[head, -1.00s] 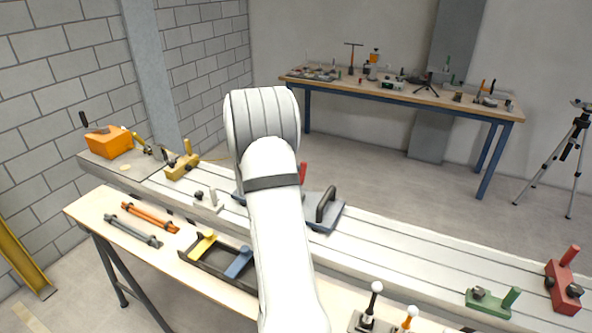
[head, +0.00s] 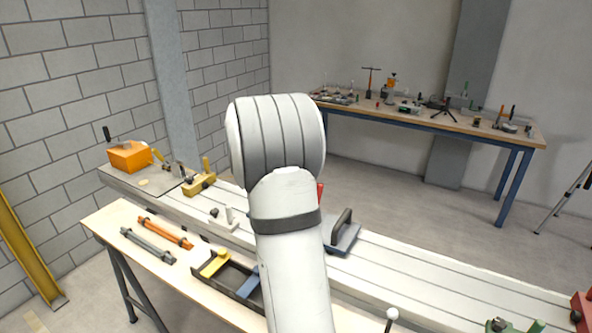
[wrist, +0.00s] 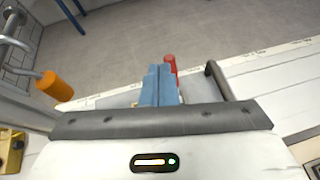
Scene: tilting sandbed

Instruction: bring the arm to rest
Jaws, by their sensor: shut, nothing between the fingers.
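My arm rises through the middle of the head view, its white links and grey-banded joint in front of the long bed. My gripper shows in the wrist view (wrist: 158,86) as two blue fingers side by side, shut and empty. The arm hides it in the head view. Beyond the fingers in the wrist view are a red handle (wrist: 170,64) and a dark bar handle (wrist: 218,80). I cannot tell the exact gap between the fingers and the things beyond.
The long white slotted bed (head: 430,270) runs across, bearing a blue fixture with a dark handle (head: 342,232), a yellow clamp (head: 198,180) and an orange box (head: 130,156). A wooden bench (head: 105,218) with tools stands in front. A blue-legged table (head: 520,137) stands behind; floor between is clear.

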